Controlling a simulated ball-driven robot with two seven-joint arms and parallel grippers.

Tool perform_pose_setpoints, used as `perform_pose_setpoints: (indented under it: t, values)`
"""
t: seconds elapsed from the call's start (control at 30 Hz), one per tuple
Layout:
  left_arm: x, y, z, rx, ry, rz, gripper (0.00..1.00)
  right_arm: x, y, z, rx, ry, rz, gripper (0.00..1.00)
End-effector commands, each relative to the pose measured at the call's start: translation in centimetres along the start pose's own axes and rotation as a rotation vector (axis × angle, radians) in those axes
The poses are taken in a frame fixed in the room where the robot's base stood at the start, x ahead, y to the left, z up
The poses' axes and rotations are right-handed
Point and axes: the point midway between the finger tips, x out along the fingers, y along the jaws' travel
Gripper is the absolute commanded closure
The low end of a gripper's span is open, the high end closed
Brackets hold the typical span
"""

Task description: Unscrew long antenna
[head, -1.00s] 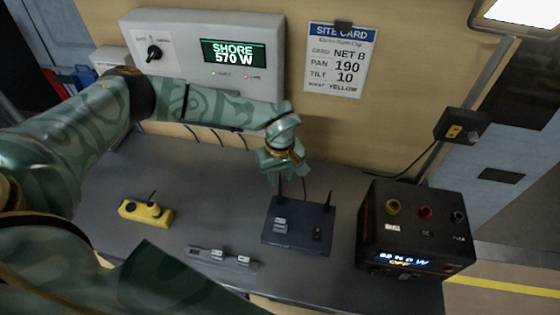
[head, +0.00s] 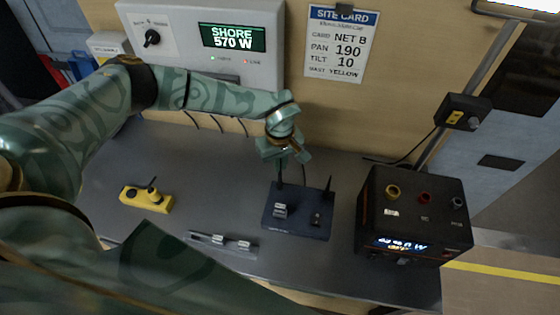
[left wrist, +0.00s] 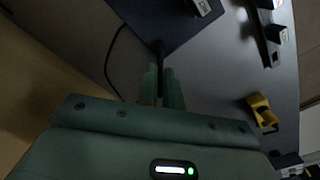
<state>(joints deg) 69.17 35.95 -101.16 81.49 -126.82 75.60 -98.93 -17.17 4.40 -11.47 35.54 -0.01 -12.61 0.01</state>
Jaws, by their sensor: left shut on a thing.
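A dark blue router box (head: 297,222) stands on the grey worktop. Thin black antennas rise from its back edge. The left antenna (head: 279,174) goes up to my left gripper (head: 284,158), and the right antenna (head: 328,188) stands free. In the left wrist view, my left gripper (left wrist: 162,84) is shut on the dark antenna (left wrist: 160,52), with the box (left wrist: 150,15) just beyond. The fingers hide the gripped part of the antenna. The antenna's lower end is at the box. My right gripper is not in view.
A black power unit (head: 410,222) stands right of the router. A yellow device (head: 146,199) lies left, also seen in the left wrist view (left wrist: 262,110). A grey strip with white labelled pieces (head: 222,246) lies in front. The wall panel (head: 185,45) and site card (head: 340,45) are behind.

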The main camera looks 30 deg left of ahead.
Motion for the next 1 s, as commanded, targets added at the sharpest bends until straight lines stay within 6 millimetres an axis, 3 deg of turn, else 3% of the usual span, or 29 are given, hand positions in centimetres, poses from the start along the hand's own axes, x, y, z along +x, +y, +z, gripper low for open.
perform_pose_setpoints:
  t: [0.4, 0.8, 1.0]
  values:
    - [-0.1, 0.1, 0.0, -0.276, 0.001, 0.001, 1.00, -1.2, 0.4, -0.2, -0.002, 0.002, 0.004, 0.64]
    - [-0.1, 0.0, 0.0, -0.303, 0.000, 0.001, 1.00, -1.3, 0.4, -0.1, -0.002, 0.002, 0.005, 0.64]
    - [-0.2, 0.0, 0.0, -0.419, 0.000, 0.000, 1.00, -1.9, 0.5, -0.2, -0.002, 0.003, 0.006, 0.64]
